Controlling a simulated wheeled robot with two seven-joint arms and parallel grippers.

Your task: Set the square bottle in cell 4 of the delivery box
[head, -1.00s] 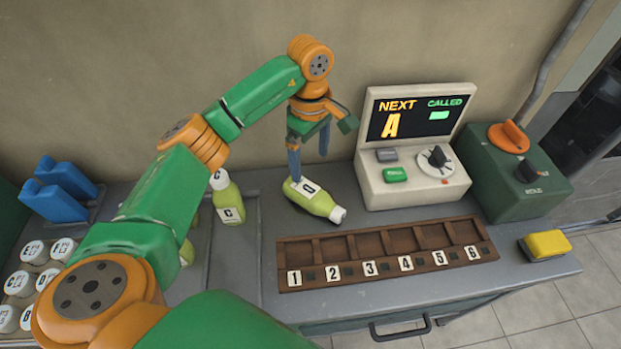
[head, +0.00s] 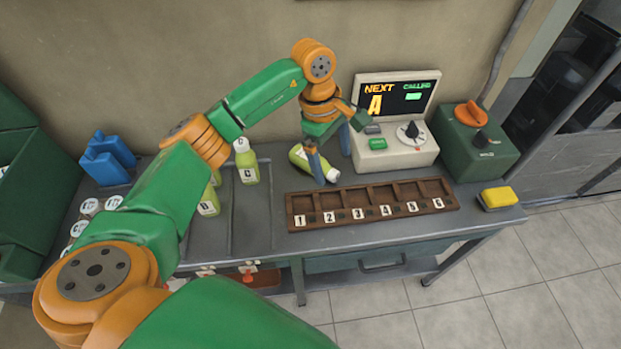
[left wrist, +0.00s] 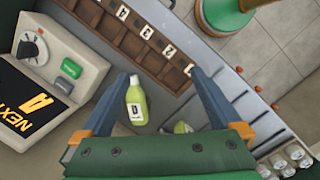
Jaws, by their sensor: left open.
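A light-green bottle (head: 326,166) with a white cap and a black letter label lies on its side on the grey table, behind the delivery box. It also shows in the left wrist view (left wrist: 138,108), close to one finger; I cannot tell whether it is the square one. My left gripper (head: 332,163) is open and empty, pointing down at this bottle, with one finger in front of part of it. The brown delivery box (head: 374,216) has numbered cells in a row, and its visible cells look empty. Cell 4 is near its middle. My right gripper is not in view.
Upright green bottles, one labelled C (head: 247,168) and one labelled B (head: 209,203), stand to the left. A console with a screen (head: 395,152) stands behind the box, close to my gripper. A green unit (head: 480,150) and a yellow block (head: 497,198) are at the right.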

